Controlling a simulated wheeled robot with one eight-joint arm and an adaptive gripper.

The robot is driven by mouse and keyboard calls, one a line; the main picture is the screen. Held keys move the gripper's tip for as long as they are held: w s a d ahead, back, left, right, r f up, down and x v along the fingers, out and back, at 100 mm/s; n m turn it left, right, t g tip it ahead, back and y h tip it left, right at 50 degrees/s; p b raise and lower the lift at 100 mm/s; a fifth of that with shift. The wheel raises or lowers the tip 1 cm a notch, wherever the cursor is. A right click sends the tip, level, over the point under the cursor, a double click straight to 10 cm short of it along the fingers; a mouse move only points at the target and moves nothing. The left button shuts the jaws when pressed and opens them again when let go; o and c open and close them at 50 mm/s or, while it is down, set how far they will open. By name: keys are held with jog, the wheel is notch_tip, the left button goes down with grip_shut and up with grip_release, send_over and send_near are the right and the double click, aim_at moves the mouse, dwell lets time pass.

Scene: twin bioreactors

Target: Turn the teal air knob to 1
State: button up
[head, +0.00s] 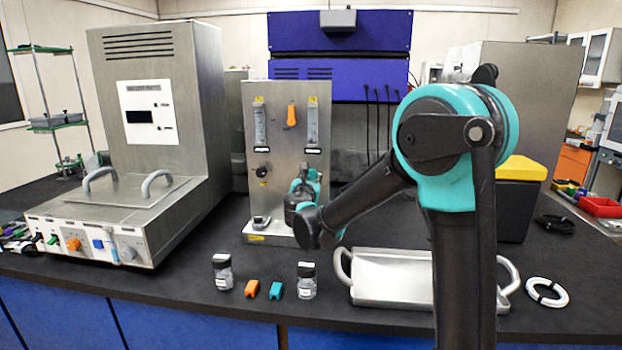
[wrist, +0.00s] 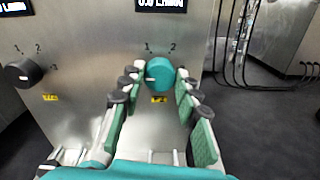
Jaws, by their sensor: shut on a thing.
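The teal air knob (wrist: 160,74) is on the front of a steel panel (wrist: 100,60). A white mark on the knob points left, below the printed 1; a 2 is printed at its upper right. My gripper (wrist: 157,82) has one finger on each side of the knob and is shut on it. A display (wrist: 160,5) above it reads about 0.0 L/MIN, partly cut off. In the head view my gripper (head: 305,190) is at the lower right of the steel unit (head: 285,88), and I cannot make out the knob.
A black knob (wrist: 22,73) with its own numbers is to the left on the panel. In the head view, vials (head: 222,272), orange and teal blocks (head: 252,289) and a metal tray (head: 390,290) are on the bench. A large steel machine (head: 160,90) stands at left.

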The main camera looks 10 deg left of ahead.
jog(key=shift+c, duration=0.7)
jog(key=shift+m, duration=0.4)
jog(key=m, duration=0.4)
jog(key=shift+m, duration=0.3)
jog(key=m, duration=0.6)
jog(key=shift+d+m, duration=0.1)
jog(key=shift+m, duration=0.2)
jog(key=o, duration=1.2)
jog(key=shift+c, duration=0.2)
jog(key=shift+s, duration=0.15)
